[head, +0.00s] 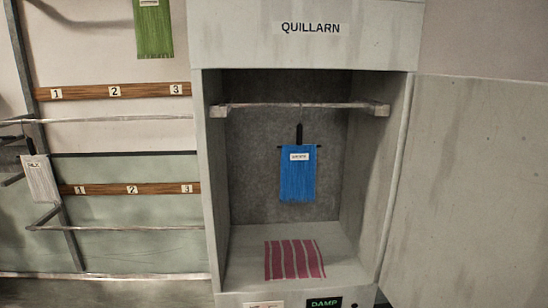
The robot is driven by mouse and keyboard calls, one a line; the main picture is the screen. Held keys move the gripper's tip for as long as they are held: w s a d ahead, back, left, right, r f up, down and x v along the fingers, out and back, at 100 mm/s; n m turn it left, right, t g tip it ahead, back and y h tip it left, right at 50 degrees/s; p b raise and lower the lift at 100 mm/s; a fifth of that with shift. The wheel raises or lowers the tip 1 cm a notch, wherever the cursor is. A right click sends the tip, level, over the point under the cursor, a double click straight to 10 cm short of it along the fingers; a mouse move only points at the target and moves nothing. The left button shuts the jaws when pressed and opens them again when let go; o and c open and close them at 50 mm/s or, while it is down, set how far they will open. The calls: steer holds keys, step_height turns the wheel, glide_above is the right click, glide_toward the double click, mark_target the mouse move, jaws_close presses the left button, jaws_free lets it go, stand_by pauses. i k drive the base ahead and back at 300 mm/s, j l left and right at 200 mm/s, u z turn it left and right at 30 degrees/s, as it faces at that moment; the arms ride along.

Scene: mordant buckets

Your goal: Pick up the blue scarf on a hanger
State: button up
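The blue scarf (297,180) hangs from a dark hanger (299,135) inside an open grey cabinet labelled QUILLARN. The hanger hangs from a horizontal rail (255,105) near the top of the cabinet. A small white label with unreadable text is on the upper part of the scarf. The scarf hangs upright, clear of the side walls. My gripper is not in view.
The cabinet (213,180) has a striped red cloth (294,259) on its floor and its door (465,180) open at right. A DAMP sign (324,303) is below.

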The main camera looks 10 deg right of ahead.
mark_target(299, 160)
steer(key=i+j+z, duration=0.2)
steer(key=i+j, duration=0.15)
steer(key=i, duration=0.2)
steer(key=i+j+z, duration=0.15)
steer(key=i+j, duration=0.3)
steer(key=i, duration=0.05)
